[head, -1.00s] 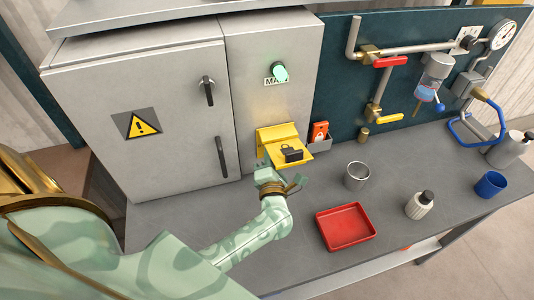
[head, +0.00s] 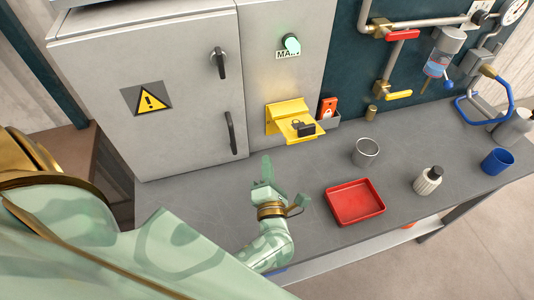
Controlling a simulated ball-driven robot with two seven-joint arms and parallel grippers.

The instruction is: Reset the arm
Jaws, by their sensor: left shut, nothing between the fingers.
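My left arm comes in from the lower left, pale green with brass rings. Its gripper (head: 266,178) is over the grey bench in front of the cabinet, shut and empty, its fingers pointing up the picture toward the cabinet. It is apart from the yellow bracket (head: 288,112) on the cabinet's lower right. A black padlock-like piece (head: 305,129) sits on the bracket's shelf. My right gripper is not in view.
On the grey bench (head: 215,195) stand a metal cup (head: 365,152), a red tray (head: 341,206), a white bottle (head: 428,181) and a blue cup (head: 497,161). A grey cabinet (head: 160,60) and a teal panel with pipes and valves (head: 350,70) rise behind.

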